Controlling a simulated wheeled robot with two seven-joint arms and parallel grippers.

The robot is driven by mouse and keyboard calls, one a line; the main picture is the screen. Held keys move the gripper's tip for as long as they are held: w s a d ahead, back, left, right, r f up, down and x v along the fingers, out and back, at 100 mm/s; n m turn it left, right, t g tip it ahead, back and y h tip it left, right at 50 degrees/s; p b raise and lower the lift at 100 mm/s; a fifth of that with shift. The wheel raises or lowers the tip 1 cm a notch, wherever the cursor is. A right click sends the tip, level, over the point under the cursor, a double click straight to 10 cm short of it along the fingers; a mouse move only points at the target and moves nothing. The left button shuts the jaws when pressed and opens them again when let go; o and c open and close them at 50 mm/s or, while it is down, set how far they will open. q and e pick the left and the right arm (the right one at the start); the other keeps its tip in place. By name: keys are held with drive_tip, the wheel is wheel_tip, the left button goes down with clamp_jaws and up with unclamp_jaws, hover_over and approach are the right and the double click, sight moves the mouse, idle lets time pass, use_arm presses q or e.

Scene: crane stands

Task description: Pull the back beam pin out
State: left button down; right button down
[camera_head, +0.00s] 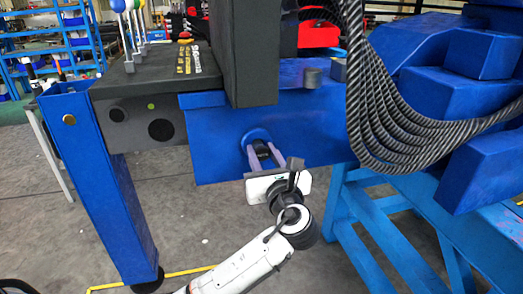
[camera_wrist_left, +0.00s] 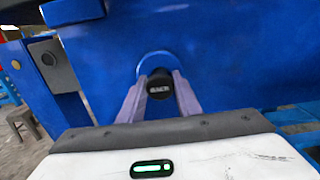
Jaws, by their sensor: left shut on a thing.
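The back beam pin shows in the left wrist view as a dark round head (camera_wrist_left: 159,87) with light lettering, set in a blue round collar (camera_wrist_left: 156,62) on the face of the blue beam (camera_wrist_left: 225,45). In the head view the blue beam (camera_head: 215,135) spans the middle, and the collar (camera_head: 256,136) sits low on it. My left gripper (camera_head: 264,150) reaches up to the collar from below. Its two pale purple fingers also show in the left wrist view (camera_wrist_left: 159,92), one on each side of the pin head, shut on it. The pin's shaft is hidden. My right gripper is not in view.
A dark grey post (camera_head: 243,50) stands in front of the beam. Thick black cables (camera_head: 385,120) hang to the right of the gripper. A blue leg (camera_head: 105,190) stands at the left, and blue frame bars (camera_head: 385,225) are at the lower right.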

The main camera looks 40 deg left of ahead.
use_arm(q)
drive_tip(key=p+v, duration=0.2)
drive_tip(key=v, duration=0.2)
drive_tip(key=shift+f, duration=0.2)
drive_tip(key=c, duration=1.7)
unclamp_jaws()
drive_tip(key=shift+d, duration=0.1)
drive_tip(key=o, duration=0.4)
drive_tip(key=shift+s+r, duration=0.15)
approach(263, 155)
drive_tip(key=v, duration=0.4)
